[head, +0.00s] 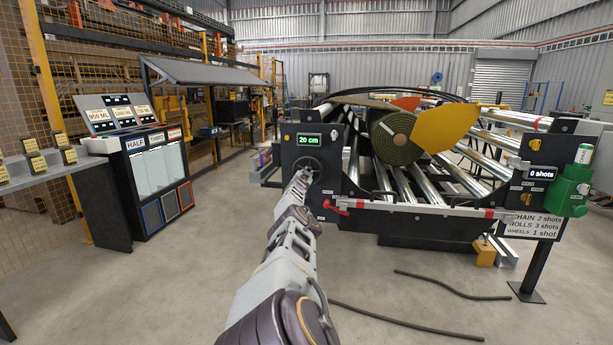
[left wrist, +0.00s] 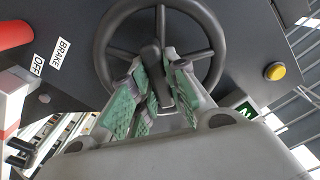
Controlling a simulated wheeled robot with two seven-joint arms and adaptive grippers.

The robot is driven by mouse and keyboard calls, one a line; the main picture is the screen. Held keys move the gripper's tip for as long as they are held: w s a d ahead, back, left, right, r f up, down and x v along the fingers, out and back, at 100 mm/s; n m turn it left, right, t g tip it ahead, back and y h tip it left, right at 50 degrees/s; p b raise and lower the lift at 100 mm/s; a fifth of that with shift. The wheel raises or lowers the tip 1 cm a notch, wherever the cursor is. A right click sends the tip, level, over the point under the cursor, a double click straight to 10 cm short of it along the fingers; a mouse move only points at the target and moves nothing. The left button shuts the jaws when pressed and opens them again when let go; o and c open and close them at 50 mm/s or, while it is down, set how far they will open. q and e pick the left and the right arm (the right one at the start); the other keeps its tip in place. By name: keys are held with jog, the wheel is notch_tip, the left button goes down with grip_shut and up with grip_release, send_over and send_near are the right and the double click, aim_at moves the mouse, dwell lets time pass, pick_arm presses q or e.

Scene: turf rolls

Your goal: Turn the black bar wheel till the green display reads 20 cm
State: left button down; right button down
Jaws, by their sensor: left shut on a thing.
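The black bar wheel (left wrist: 216,36) is on the panel's face, a round rim with spokes. A black bar (left wrist: 151,54) stands at its middle. My left gripper (left wrist: 156,82) has its green-padded fingers on both sides of this bar and is shut on it. My right gripper is not in view.
A red lever (head: 337,207) sits low right of the wheel. A "BRAKE OFF" label (left wrist: 50,58) and yellow button (left wrist: 275,71) flank the wheel. A green turf roll (head: 397,138) lies on the rollers. A dispenser cabinet (head: 124,203) stands left. Dark hoses (head: 400,322) lie on the floor.

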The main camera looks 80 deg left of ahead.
pick_arm(q)
jog(key=shift+w+d+f, duration=0.1)
jog(key=shift+w+f, duration=0.1)
jog(key=shift+f, duration=0.25)
jog(key=c, duration=1.5)
grip_release()
jog(key=shift+s, duration=0.2)
jog(key=shift+o, duration=0.6)
jog(key=shift+r, duration=0.15)
jog(key=shift+r, duration=0.1)
